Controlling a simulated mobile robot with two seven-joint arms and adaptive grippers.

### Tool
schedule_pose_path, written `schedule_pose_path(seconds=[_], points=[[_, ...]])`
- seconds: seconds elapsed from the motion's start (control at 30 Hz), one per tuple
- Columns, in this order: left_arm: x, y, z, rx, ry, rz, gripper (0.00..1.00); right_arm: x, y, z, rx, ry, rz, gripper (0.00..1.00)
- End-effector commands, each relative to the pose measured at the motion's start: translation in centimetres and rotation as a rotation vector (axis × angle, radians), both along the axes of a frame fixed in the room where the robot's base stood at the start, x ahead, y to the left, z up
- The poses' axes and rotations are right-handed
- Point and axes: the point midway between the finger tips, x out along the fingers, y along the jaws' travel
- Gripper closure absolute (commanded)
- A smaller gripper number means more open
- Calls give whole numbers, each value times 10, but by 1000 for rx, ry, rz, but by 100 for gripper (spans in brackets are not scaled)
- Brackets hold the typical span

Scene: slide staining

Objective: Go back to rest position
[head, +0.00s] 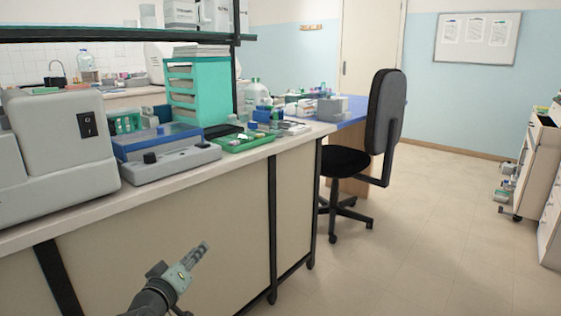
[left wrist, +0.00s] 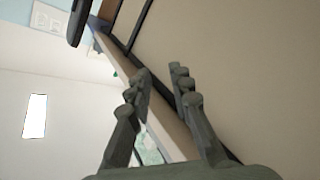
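My left gripper (head: 196,252) is in front of the lab bench, below the level of its top, and points up and to the right. In the left wrist view the same gripper (left wrist: 160,82) has its two fingers apart with nothing between them. Behind the fingers is the bench's edge and pale side panel, seen tilted. My right gripper is in neither view.
The lab bench (head: 190,225) runs along the left. It bears a grey machine (head: 60,150), a blue-and-grey device (head: 165,150), a green tray (head: 240,143) and a teal drawer rack (head: 200,95). A black chair (head: 385,120) stands beyond its end.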

Motion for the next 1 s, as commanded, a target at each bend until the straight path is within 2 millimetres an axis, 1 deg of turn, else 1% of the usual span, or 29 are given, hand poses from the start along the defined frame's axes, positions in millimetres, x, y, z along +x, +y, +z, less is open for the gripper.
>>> schedule_pose_path(seconds=[0.03,0.07,0.1,0.17,0.2,0.27,0.3,0.37,0.4,0.47,0.5,0.6,0.7,0.73,0.83,0.9,1.0], points=[[-18,-1,-37,67,81,-20,80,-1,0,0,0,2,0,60],[-29,-1,-58,107,128,-34,80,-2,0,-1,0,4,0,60],[-45,-1,-84,159,190,-52,80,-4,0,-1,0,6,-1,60],[-71,1,-123,238,284,-81,80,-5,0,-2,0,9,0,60],[-90,2,-147,288,347,-102,80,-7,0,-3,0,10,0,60],[-120,6,-182,362,441,-133,80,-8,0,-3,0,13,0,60],[-142,10,-203,412,503,-156,80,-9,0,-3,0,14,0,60],[-176,16,-234,484,597,-191,80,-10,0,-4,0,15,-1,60],[-200,21,-252,531,658,-214,80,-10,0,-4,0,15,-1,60],[-236,28,-276,597,747,-250,80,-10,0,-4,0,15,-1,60],[-259,34,-290,639,802,-273,80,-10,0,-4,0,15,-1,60],[-309,47,-314,726,920,-323,80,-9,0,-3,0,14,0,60],[-344,56,-327,787,1000,-360,80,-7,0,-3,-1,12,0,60],[-352,58,-330,800,1018,-368,80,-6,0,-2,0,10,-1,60],[-367,62,-335,823,1052,-383,80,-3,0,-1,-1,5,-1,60],[-370,63,-336,829,1061,-387,80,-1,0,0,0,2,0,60],[-370,64,-336,830,1061,-388,80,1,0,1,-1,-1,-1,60]])
